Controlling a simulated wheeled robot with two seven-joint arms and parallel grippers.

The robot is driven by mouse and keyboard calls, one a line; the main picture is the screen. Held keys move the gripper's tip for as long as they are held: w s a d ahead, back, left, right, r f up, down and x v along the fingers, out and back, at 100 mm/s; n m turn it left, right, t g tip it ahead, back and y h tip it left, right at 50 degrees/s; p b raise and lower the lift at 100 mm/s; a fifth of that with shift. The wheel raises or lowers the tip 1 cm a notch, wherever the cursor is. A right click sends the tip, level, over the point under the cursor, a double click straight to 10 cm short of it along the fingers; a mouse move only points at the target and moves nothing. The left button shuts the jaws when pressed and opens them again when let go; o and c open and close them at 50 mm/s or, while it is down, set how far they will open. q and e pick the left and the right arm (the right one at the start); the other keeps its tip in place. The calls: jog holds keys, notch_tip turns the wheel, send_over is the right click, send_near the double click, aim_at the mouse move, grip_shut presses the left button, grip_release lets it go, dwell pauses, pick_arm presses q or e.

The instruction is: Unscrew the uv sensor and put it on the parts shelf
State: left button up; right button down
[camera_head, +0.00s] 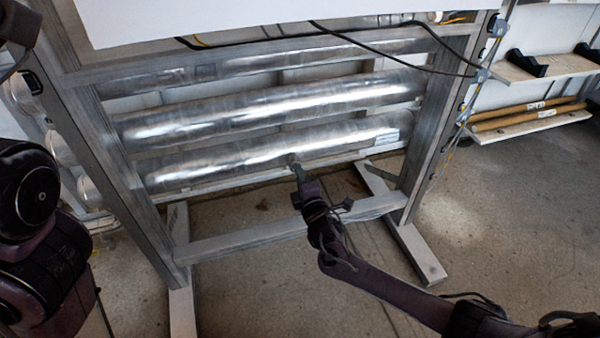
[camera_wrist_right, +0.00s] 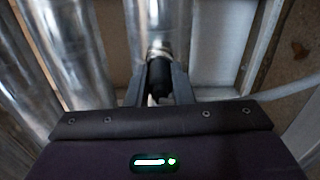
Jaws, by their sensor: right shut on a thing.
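The uv sensor (camera_wrist_right: 159,75) is a small dark cylinder with a metallic collar at its far end, in the upper middle of the right wrist view. My right gripper (camera_wrist_right: 160,88) has its two fingers on either side of the sensor and is shut on it. In the head view my right gripper (camera_head: 297,170) reaches up to the lowest shiny reactor tube (camera_head: 230,162). The sensor's collar meets a tube in the wrist view; I cannot tell how far it is threaded. The parts shelf (camera_head: 545,67) is probably the white shelf at the upper right, holding dark holders. My left gripper is not in view.
Black cables (camera_head: 385,58) hang across the top. A lower shelf (camera_head: 530,122) holds brown rolls. The floor at the right is clear.

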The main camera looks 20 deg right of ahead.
jog(key=shift+n+p, duration=0.35)
jog(key=shift+n, duration=0.65)
jog(key=shift+r+n+p, duration=0.15)
jog(key=shift+n+p, duration=0.3)
jog(key=shift+n, duration=0.15)
jog(key=n+p, duration=0.1)
jog(key=n, duration=0.1)
jog(key=shift+n, duration=0.3)
jog(key=shift+n+p, duration=0.3)
jog(key=shift+n, duration=0.4)
jog(key=shift+n+p, duration=0.6)
jog(key=shift+n, duration=0.4)
jog(key=n+p, duration=0.1)
jog(key=n, duration=0.1)
jog(key=shift+n, duration=0.6)
